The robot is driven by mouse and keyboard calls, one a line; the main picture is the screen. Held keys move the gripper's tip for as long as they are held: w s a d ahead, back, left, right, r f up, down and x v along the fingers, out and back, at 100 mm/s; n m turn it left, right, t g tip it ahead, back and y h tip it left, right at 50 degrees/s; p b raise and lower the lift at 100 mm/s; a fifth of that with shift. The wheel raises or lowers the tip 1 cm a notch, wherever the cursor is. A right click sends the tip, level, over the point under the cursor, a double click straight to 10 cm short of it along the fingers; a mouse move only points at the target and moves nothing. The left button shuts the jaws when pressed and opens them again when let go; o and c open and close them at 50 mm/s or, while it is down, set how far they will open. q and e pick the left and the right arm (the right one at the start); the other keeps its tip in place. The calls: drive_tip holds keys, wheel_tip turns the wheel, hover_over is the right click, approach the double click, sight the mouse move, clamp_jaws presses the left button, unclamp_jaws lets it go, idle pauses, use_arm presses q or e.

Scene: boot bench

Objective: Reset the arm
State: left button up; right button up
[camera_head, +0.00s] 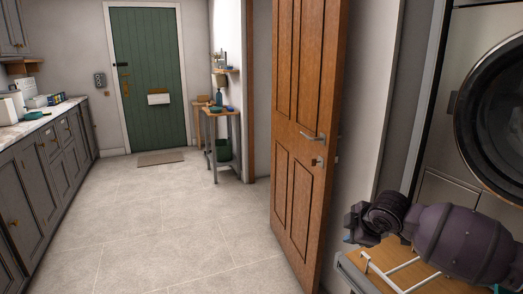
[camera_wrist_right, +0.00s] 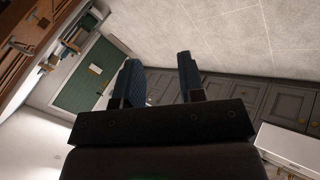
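My right arm comes in at the lower right of the head view, over a wooden surface with a white rack. Its gripper (camera_head: 360,224) points left, toward the open wooden door. In the right wrist view the two dark fingers of the right gripper (camera_wrist_right: 160,78) stand apart with nothing between them. Past them I see floor and grey cabinets. My left gripper is in neither view.
A brown wooden door (camera_head: 305,130) stands open close to my right arm. A washing machine (camera_head: 490,110) is at the right edge. Grey cabinets (camera_head: 45,170) line the left wall, a green door (camera_head: 148,75) is at the back, and the tiled floor (camera_head: 165,225) between is clear.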

drive_tip(key=s+a+f+m+t+y+p, duration=0.1)
drive_tip(key=s+a+f+m+t+y, duration=0.35)
drive_tip(key=s+a, duration=0.4)
drive_tip(key=s+d+f+m+h, duration=0.2)
drive_tip(key=s+d+f+m, duration=0.1)
drive_tip(key=s, duration=0.8)
drive_tip(key=s+d+f+m+h+p, duration=0.1)
drive_tip(key=s+d+f+m, duration=0.3)
drive_tip(key=s+f, duration=0.4)
drive_tip(key=s+d+f+m+h+p, duration=0.1)
drive_tip(key=s+d+f+m+h, duration=0.2)
drive_tip(key=s, duration=1)
wheel_tip(320, 180, down, 3)
drive_tip(key=shift+s+d+r+g+h, duration=0.1)
drive_tip(key=shift+s+d+g+h, duration=0.3)
drive_tip(key=shift+d, duration=0.75)
drive_tip(key=shift+m, duration=0.35)
